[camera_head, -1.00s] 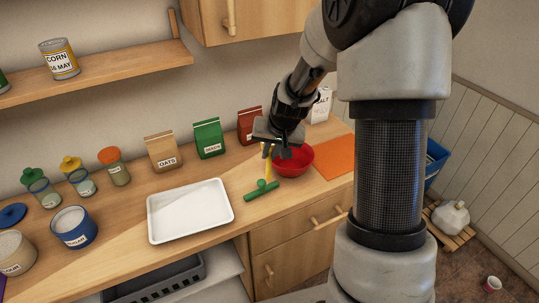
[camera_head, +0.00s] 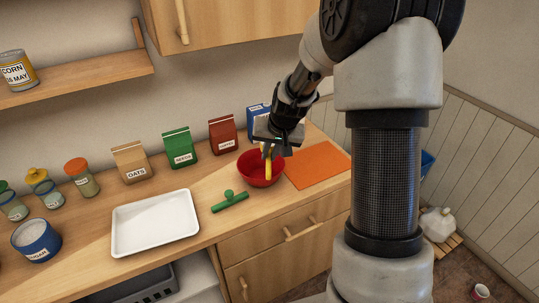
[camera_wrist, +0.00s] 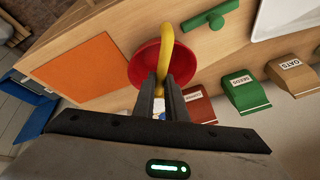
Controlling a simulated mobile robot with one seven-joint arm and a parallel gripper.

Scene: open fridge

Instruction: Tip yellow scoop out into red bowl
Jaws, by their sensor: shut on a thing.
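The red bowl (camera_head: 250,171) stands on the wooden counter between the green-handled tool and the orange mat. My gripper (camera_head: 268,148) is above the bowl, shut on the yellow scoop (camera_head: 268,167). The scoop hangs down from the fingers in front of the bowl's opening. In the wrist view my gripper (camera_wrist: 166,88) holds the yellow scoop (camera_wrist: 167,38), whose curved handle shows over the red bowl (camera_wrist: 142,62). The scoop's cup and anything in it are hidden.
A green tool (camera_head: 230,203) and a white tray (camera_head: 156,222) lie left of the bowl. An orange mat (camera_head: 318,165) lies to the right. Several bags, such as the red one (camera_head: 223,134), stand behind. A shelf (camera_head: 80,78) and cupboard (camera_head: 220,20) hang above.

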